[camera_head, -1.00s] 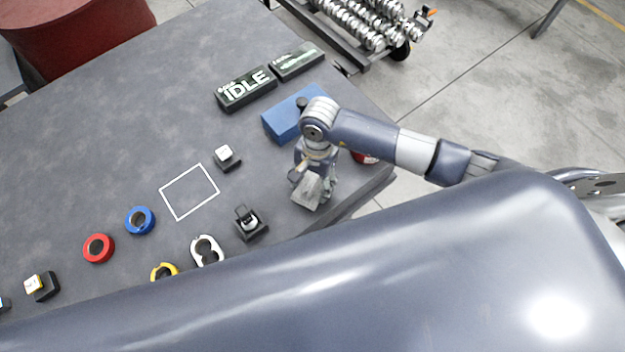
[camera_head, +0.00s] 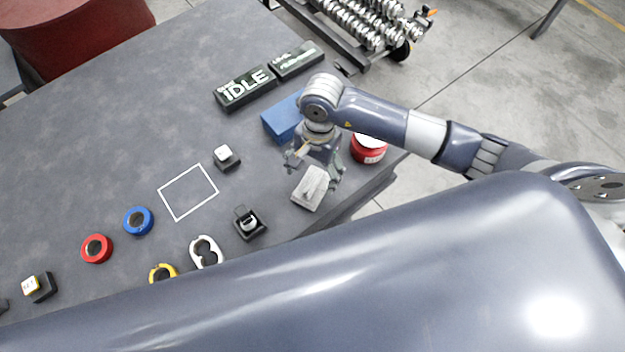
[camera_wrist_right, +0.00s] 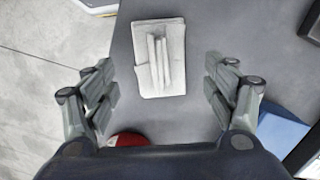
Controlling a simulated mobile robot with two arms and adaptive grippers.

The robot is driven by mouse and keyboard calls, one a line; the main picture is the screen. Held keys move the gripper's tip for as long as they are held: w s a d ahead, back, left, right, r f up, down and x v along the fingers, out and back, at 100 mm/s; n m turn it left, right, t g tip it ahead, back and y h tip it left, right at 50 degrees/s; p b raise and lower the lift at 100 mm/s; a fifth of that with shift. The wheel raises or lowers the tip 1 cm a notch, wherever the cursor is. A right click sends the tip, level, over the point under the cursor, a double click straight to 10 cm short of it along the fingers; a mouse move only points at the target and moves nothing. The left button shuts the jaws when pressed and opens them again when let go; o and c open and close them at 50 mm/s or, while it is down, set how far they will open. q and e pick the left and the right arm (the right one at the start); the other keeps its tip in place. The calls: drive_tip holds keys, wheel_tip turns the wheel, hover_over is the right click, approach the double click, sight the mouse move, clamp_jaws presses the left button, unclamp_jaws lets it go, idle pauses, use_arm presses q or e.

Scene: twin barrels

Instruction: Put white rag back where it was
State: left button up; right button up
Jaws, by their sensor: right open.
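The white rag (camera_head: 311,188) lies folded on the grey table, near its right edge. In the right wrist view the rag (camera_wrist_right: 159,57) lies flat, with a raised fold along its middle. My right gripper (camera_head: 311,170) is open and empty, above and just behind the rag in the head view. In the right wrist view its fingers (camera_wrist_right: 160,95) are spread wide on either side, with the rag beyond the fingertips and apart from them. My left gripper does not show.
A red can (camera_head: 368,150) and a blue box (camera_head: 283,122) stand close to my right gripper. A black holder (camera_head: 249,224) is left of the rag. A white outlined rectangle (camera_head: 188,192) on the table is empty. The IDLE display (camera_head: 246,88) is at the back.

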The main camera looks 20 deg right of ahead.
sight(315, 177)
wheel_tip(315, 177, up, 7)
drive_tip(key=shift+w+d+b, duration=0.3)
drive_tip(key=shift+d+b, duration=0.05)
drive_tip(key=shift+b, duration=0.1)
